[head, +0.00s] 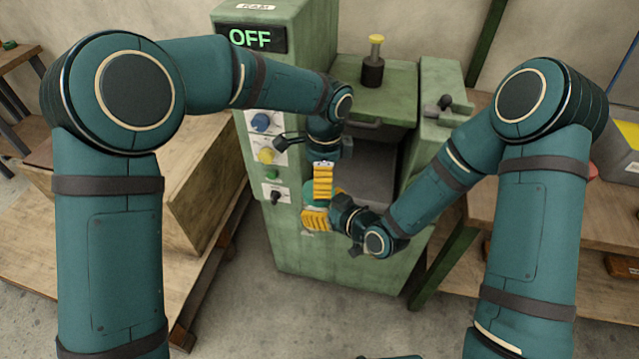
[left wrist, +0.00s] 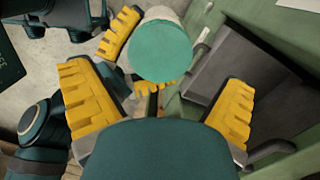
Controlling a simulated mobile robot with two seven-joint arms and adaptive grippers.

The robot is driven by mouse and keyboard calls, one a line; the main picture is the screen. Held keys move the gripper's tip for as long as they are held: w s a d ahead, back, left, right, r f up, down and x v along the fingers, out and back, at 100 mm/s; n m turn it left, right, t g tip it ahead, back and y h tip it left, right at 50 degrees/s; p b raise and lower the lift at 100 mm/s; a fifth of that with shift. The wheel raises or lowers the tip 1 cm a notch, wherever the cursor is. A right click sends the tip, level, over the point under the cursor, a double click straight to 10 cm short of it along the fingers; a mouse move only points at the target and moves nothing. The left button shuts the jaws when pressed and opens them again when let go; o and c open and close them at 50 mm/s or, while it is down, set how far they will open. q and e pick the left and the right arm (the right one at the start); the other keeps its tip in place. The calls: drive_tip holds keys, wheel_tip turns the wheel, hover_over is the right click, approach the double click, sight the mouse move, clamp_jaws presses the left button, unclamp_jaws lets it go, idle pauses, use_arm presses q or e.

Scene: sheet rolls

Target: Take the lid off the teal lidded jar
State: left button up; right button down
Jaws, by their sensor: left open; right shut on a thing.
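The teal lidded jar shows in the left wrist view as a round teal lid (left wrist: 160,52) with a pale body (left wrist: 162,14) behind it. In the head view only a small teal part of the jar (head: 309,188) shows among the yellow fingers. My right gripper (head: 322,208) is shut on the jar, with its yellow fingers at the jar's sides. My left gripper (left wrist: 160,103) is open, one finger at each side of the picture, facing the lid. It is close to the lid with a visible gap. Much of the jar is hidden.
A green machine (head: 290,235) with an OFF display (head: 252,38), knobs and an open recess stands right behind the grippers. A wooden crate (head: 190,185) is at left. A wooden bench (head: 540,235) is at right. The floor in front is clear.

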sight(317, 207)
use_arm(q)
drive_tip(key=shift+w+d+r+m, duration=0.1)
drive_tip(key=shift+r+m, duration=1.4)
drive_tip(key=shift+r, duration=0.1)
drive_tip(key=shift+a+f, duration=0.15)
drive_tip(key=shift+f, duration=1.75)
drive_tip(key=shift+a+f, duration=0.1)
drive_tip(key=shift+f, duration=1.8)
drive_tip(key=c, duration=1.3)
drive_tip(key=shift+o, duration=0.2)
drive_tip(key=n, duration=0.3)
drive_tip(key=o, duration=1.3)
drive_tip(key=shift+c, duration=0.2)
drive_tip(key=shift+r, duration=0.15)
